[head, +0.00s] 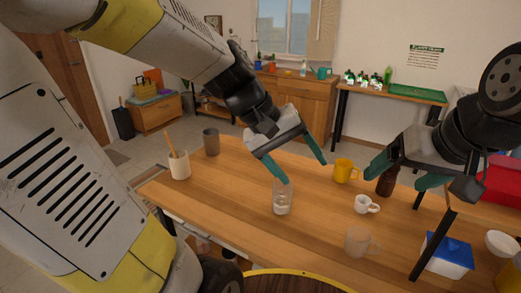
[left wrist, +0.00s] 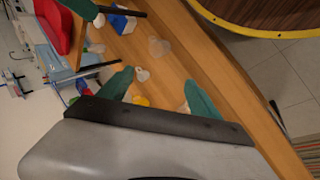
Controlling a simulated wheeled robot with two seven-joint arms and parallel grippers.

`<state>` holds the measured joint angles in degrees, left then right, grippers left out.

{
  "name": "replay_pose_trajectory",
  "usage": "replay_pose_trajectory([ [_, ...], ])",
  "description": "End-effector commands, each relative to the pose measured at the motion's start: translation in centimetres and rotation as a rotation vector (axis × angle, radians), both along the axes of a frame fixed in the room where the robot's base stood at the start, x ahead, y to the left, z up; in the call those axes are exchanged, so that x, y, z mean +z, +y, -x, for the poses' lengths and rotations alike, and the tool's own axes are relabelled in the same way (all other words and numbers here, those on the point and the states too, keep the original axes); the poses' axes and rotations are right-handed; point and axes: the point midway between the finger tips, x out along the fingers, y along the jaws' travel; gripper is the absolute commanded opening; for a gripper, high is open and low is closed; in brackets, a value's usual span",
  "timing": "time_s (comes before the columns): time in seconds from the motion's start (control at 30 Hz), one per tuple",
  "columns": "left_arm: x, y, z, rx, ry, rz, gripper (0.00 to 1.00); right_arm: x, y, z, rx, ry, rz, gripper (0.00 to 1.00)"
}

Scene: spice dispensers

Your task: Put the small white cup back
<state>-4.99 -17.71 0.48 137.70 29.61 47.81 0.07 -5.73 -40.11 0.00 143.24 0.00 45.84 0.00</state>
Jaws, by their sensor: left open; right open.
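The small white cup (head: 366,204) stands upright on the wooden table (head: 225,225), right of the middle, with its handle to the right. It also shows in the left wrist view (left wrist: 142,74), beyond the fingertips. My left gripper (head: 297,172) is open and empty above the table, left of the cup and close to a clear glass (head: 283,198). In the left wrist view, its teal fingers (left wrist: 160,86) are spread, with the glass partly hidden by one finger. My right gripper (head: 396,172) is open at the right, above and behind the cup, and holds nothing.
A yellow mug (head: 345,171) and a brown bottle (head: 387,181) stand behind the cup. A clear mug (head: 358,242) stands in front of it. A white holder (head: 180,166) and a grey tumbler (head: 211,142) are at the left. A blue-lidded box (head: 448,255) is at the right.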

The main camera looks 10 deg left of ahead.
Motion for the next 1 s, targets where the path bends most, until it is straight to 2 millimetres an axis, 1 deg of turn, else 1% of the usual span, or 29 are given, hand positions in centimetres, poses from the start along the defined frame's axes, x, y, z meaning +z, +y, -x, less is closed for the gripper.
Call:
replay_pose_trajectory([
  [0.03, 0.8, 1.7, 1.1, -0.028, -0.083, -0.073, 0.73, 0.0, 0.0, 0.0, 0.0, 0.0, 0.0, 0.83],
  [0.1, 1.5, 4.1, 2.2, -0.065, -0.179, -0.18, 0.73, 0.0, 0.0, 0.0, 0.0, 0.0, 0.0, 0.83],
  [0.2, 2.3, 6.8, 3.3, -0.099, -0.285, -0.308, 0.73, 0.0, 0.0, 0.0, 0.0, 0.0, 0.0, 0.83],
  [0.33, 3.0, 9.1, 4.1, -0.121, -0.367, -0.413, 0.73, 0.0, 0.0, 0.0, 0.0, 0.0, 0.0, 0.83],
  [0.4, 3.2, 9.6, 4.3, -0.127, -0.386, -0.44, 0.73, 0.0, 0.0, 0.0, 0.0, 0.0, 0.0, 0.83],
  [0.5, 3.2, 9.9, 4.3, -0.129, -0.395, -0.453, 0.73, 0.0, 0.0, 0.0, 0.0, 0.0, 0.0, 0.83],
  [1.0, 3.2, 9.9, 4.3, -0.128, -0.392, -0.451, 0.73, 0.0, 0.0, 0.0, 0.0, 0.0, 0.0, 0.83],
])
